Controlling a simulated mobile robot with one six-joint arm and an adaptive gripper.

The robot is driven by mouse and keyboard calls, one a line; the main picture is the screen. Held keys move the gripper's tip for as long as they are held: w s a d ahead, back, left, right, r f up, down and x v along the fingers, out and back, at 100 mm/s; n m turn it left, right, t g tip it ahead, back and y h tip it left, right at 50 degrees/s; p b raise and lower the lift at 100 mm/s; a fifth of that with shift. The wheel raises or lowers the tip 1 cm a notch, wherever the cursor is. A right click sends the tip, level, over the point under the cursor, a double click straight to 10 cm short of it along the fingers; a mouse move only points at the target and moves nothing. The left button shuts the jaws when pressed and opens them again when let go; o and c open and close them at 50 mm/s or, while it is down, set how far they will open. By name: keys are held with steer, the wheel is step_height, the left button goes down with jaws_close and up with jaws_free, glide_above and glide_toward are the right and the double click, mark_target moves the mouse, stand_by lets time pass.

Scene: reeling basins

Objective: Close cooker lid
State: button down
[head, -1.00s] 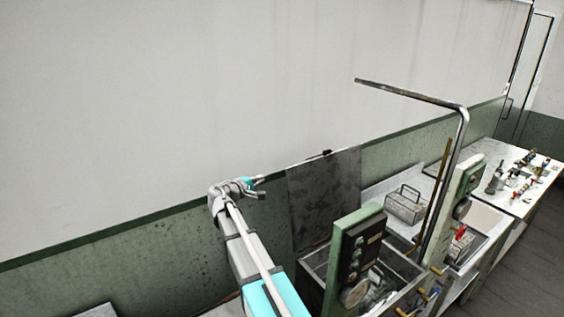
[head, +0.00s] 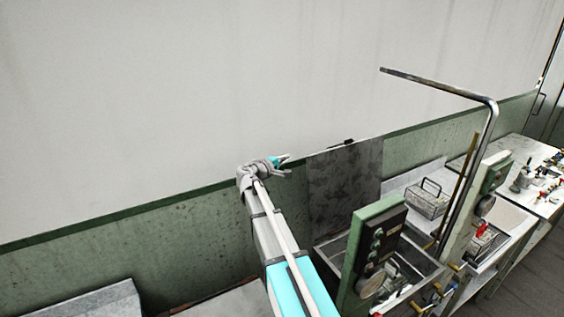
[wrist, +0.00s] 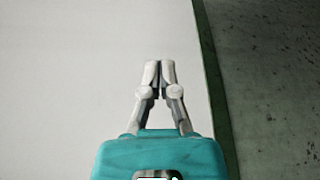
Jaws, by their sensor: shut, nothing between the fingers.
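The cooker lid (head: 345,185) is a dark grey mottled panel, standing upright and open at the back of a metal basin (head: 331,251) in the head view. A small dark handle (head: 348,142) shows at its top edge. My gripper (head: 287,165) is just left of the lid's upper edge, apart from it as far as I can tell. In the wrist view my gripper (wrist: 160,66) has its two fingertips together with nothing between them. The wrist view shows only wall, not the lid.
A green control panel (head: 376,250) stands at the basin's front. A bent metal pipe (head: 466,165) rises to the right. A wire basket (head: 428,200) and a worktop with fittings (head: 535,177) lie farther right. A grey slab (head: 90,303) is at lower left. The wall is close behind.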

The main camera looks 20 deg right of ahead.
steer(key=s+d, duration=0.1)
steer(key=d, duration=0.5)
steer(key=shift+d, duration=0.25)
steer(key=shift+s+r, duration=0.15)
stand_by(0.3)
